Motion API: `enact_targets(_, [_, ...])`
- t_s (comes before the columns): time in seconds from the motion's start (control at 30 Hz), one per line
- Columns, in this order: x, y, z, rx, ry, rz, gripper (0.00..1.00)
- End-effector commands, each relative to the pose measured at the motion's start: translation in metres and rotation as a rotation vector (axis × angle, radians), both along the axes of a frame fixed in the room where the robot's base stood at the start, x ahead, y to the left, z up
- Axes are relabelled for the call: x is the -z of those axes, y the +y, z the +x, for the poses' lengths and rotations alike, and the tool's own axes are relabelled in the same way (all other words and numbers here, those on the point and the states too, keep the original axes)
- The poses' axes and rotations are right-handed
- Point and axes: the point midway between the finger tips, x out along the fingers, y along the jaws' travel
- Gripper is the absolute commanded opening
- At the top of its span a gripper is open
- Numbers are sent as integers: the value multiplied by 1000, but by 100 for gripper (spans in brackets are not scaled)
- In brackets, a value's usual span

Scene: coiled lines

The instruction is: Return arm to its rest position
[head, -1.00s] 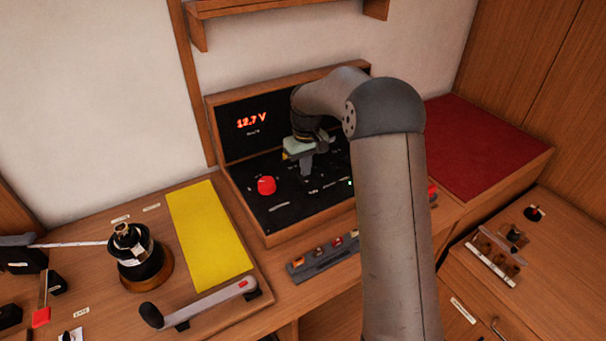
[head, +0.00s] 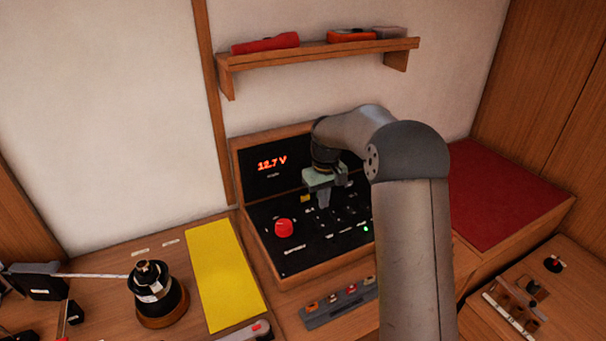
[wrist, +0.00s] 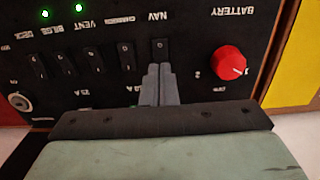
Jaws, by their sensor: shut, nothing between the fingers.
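My gripper (head: 324,198) is shut and empty in front of the black switch panel (head: 295,262) in its wooden box. In the wrist view, the closed fingers (wrist: 160,86) lie just below the NAV switch (wrist: 158,50) in the picture; I cannot tell whether they touch the panel. The red battery knob (wrist: 229,64) is to their right there, and it also shows in the head view (head: 284,228). My arm stretches over the bench from the lower right and hides the panel's right part.
A shelf (head: 320,50) with red items is on the wall above. A dark winch (head: 157,290) and a yellow sheet (head: 222,275) are left of the panel. A grey rack (head: 340,304) with small coloured parts lies in front. A red cushion (head: 505,195) is at right.

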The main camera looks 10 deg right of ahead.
Motion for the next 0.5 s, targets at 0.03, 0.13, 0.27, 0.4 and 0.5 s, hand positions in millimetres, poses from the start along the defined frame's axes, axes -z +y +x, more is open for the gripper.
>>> enact_targets(0.03, [-1,0,-1,0,0,0,0])
enact_targets(0.13, [-10,1,-10,6,-4,-5,0])
enact_targets(0.27, [-39,3,-51,36,-18,-21,0])
enact_targets(0.4, [-72,3,-125,97,-39,-36,0])
enact_targets(0.5, [-84,2,-183,151,-52,-38,0])
